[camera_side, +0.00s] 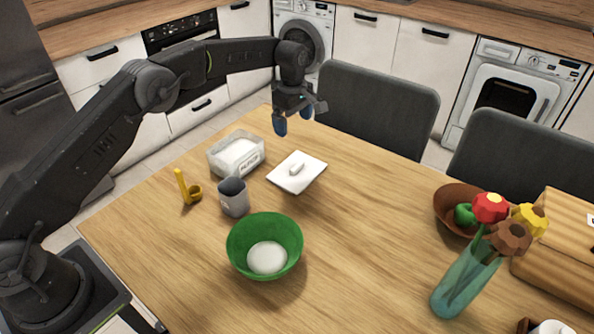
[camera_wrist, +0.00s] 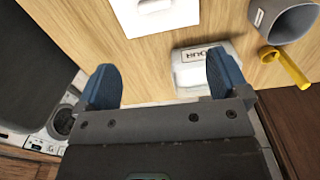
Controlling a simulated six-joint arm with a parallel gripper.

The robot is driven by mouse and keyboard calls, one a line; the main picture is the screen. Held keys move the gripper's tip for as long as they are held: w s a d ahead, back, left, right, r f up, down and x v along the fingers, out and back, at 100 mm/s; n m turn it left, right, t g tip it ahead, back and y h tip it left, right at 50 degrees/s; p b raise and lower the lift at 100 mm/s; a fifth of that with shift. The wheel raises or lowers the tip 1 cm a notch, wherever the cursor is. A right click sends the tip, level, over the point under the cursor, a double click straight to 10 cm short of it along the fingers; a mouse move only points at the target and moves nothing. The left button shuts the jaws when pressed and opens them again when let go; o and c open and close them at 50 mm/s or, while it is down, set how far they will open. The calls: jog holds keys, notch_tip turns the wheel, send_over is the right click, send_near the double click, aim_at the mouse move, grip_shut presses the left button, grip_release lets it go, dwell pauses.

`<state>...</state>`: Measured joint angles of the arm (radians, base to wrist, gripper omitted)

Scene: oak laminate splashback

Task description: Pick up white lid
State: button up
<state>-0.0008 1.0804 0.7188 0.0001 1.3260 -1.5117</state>
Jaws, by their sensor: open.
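The white lid (camera_side: 289,178) is a flat square plate with a small raised handle, lying on the wooden table in the side view. In the wrist view the lid (camera_wrist: 175,13) shows at the top edge, partly cut off, with its handle visible. My gripper (camera_side: 293,124) hangs above the far side of the table, behind and above the lid, apart from it. In the wrist view my gripper's blue fingers (camera_wrist: 163,82) are spread wide with nothing between them.
A clear container (camera_side: 216,162) with white contents stands left of the lid. A grey cup (camera_side: 233,202), a yellow scoop (camera_side: 188,191) and a green bowl (camera_side: 240,245) are nearer. A flower vase (camera_side: 462,287) and brown bowl (camera_side: 449,207) stand right. Chairs (camera_side: 376,111) line the far edge.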

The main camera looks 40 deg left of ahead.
notch_tip(320, 180, down, 2)
send_over(297, 165)
jog(key=shift+n, duration=0.3)
jog(key=f, duration=0.8)
jog(key=shift+s+a+f, duration=0.1)
jog(key=shift+s, duration=0.3)
jog(key=shift+w+f, duration=0.2)
jog(key=shift+f, duration=1.25)
jog(key=shift+w+f, duration=0.2)
jog(key=shift+f, duration=1.2)
jog(key=c, duration=1)
